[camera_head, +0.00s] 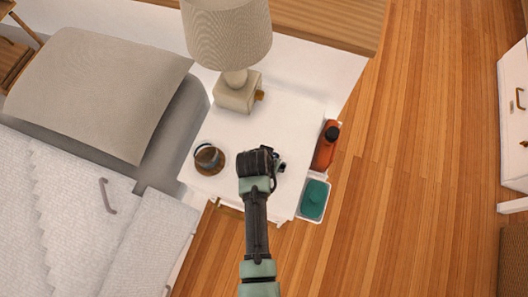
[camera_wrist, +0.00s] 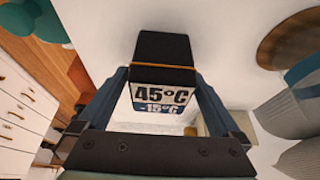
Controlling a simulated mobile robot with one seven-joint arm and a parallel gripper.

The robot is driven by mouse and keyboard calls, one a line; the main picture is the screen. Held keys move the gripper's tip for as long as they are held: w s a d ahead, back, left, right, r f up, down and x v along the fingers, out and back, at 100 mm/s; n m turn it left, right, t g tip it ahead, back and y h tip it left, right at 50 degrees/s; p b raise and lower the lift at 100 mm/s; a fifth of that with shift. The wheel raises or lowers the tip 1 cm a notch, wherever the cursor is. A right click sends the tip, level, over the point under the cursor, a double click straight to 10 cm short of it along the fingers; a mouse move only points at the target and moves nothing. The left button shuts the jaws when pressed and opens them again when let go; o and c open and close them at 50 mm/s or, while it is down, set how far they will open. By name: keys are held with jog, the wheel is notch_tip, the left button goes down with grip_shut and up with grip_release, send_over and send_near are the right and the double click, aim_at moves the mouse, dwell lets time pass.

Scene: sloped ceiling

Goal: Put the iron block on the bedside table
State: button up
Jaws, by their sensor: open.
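The bedside table (camera_head: 290,112) is white and stands beside the bed, with a lamp on it. My gripper (camera_head: 262,160) is over its front half in the head view. In the wrist view my gripper (camera_wrist: 160,78) is open, with its two fingers on either side of a dark block (camera_wrist: 162,48). The block has an orange line and a white label reading "45°C -15°C"; I take it to be the iron block. The table's white top (camera_wrist: 225,25) shows behind it. I cannot tell whether the fingers touch it. In the head view my gripper mostly hides it.
A lamp (camera_head: 234,92) stands at the back of the table. A cup (camera_head: 207,156) on a wooden coaster is left of my gripper. An orange bottle (camera_head: 323,152) and a white-rimmed teal container (camera_head: 314,200) are at the right edge. The bed is left; open floor is right.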

jog(key=p+v, duration=0.2)
jog(key=v, duration=0.9)
jog(key=w+r+t, duration=0.6)
jog(key=w+r, duration=0.7)
jog(key=r, duration=0.4)
jog(key=w+r+n+t+y, duration=0.15)
jog(key=r+t, duration=0.25)
jog(key=r, duration=0.8)
jog(key=w+r+t, duration=0.2)
jog(key=r+t, duration=0.1)
jog(key=r, duration=1)
jog(key=s+r+n+t, duration=0.1)
jog(key=s+r+t, duration=0.4)
jog(key=r, duration=0.9)
jog(key=s+d+r+n+t, duration=0.1)
jog(key=s+r+t, duration=0.4)
jog(key=s+r, duration=0.4)
notch_tip(320, 180, up, 6)
jog(key=shift+s+f, duration=0.1)
jog(key=shift+s, duration=0.15)
notch_tip(320, 180, up, 5)
jog(key=p, duration=0.5)
jog(key=shift+p, duration=0.3)
